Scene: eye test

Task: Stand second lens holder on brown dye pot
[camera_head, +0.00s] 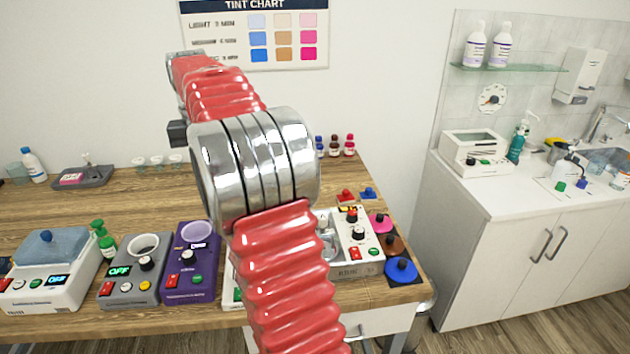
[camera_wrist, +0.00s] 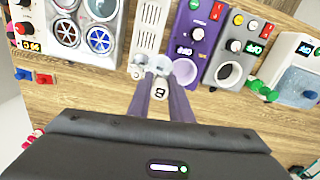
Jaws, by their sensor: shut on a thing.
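The brown dye pot (camera_head: 392,245) is at the right end of the bench, between a pink pot (camera_head: 379,223) and a blue pot (camera_head: 401,270). It looks like a round brown disc with a dark knob. My gripper (camera_wrist: 161,92) is shut on a small white piece with a black mark (camera_wrist: 160,87), held between its two purple fingers. It may be the second lens holder, but I cannot tell. In the head view my red arm hides the gripper and the piece. I do not make out the brown pot in the wrist view.
A white unit with knobs (camera_head: 352,250) stands just left of the pots. A red piece (camera_head: 345,196) and a blue piece (camera_head: 368,193) lie behind it. A purple device (camera_head: 187,280) and a grey device (camera_head: 127,290) stand further left. The bench behind them is mostly clear.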

